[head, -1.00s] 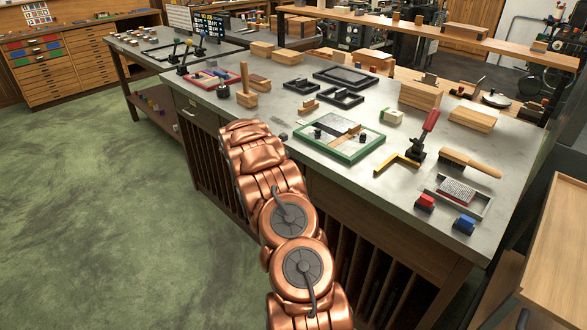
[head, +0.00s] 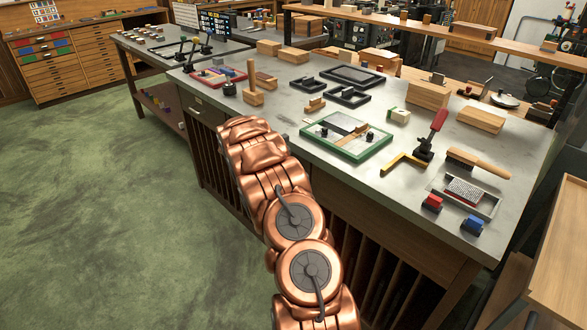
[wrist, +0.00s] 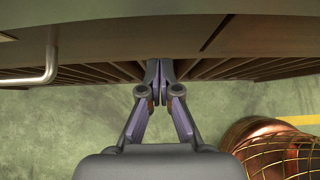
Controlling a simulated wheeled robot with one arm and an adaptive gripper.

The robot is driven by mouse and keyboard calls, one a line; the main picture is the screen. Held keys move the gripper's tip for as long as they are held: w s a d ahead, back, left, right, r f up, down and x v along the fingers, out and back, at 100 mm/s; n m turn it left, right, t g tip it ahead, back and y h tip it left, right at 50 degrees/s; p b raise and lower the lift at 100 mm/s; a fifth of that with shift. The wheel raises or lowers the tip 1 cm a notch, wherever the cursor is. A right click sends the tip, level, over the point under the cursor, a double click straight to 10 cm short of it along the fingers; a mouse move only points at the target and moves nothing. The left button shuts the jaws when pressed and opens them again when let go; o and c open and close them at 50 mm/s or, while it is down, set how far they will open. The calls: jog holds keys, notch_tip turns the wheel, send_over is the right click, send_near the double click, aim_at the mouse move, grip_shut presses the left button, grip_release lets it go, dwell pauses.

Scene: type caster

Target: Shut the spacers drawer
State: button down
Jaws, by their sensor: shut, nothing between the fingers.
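A wooden drawer front (head: 203,111) with a small pull shows below the worktop at the left end of the bench in the head view. I cannot read its label or tell how far it stands out. In the wrist view a pale metal handle (wrist: 42,74) is at the upper left, on a dark front. My gripper (wrist: 160,70) is shut and empty, with its fingertips just below that front and right of the handle. I cannot tell whether they touch anything. My copper arm hides the gripper in the head view.
The bench top (head: 290,112) carries a green-framed tray (head: 345,136), wood blocks, a brush (head: 478,163) and red and blue blocks. Slatted racks fill the bench front below. Green floor (head: 90,220) is clear to the left. A wooden cart (head: 560,250) stands at right.

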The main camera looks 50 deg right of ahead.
jog(key=b+v, duration=0.1)
jog(key=v, duration=0.9)
jog(key=shift+w+a, duration=0.15)
jog(key=shift+a, duration=0.3)
jog(key=s+a+r+m+y+p, duration=0.1)
jog(key=s+a+r+m+y, duration=0.1)
jog(key=s+a+r+m, duration=0.6)
jog(key=s+a+r+m+y, duration=0.1)
jog(key=s+a+r+y, duration=0.15)
jog(key=s+a, duration=0.7)
jog(key=s+a+r+m+y+p, duration=0.1)
jog(key=s+a+m, duration=0.3)
jog(key=s+a, duration=0.6)
jog(key=s+a+r+m+y+p, duration=0.1)
jog(key=s+a+m+y, duration=0.2)
jog(key=s+a, duration=0.8)
jog(key=a, duration=0.4)
jog(key=shift+s+a+r+m+g, duration=0.25)
jog(key=shift+a+m+g, duration=0.05)
jog(key=shift+m+g, duration=0.1)
jog(key=shift+y, duration=0.25)
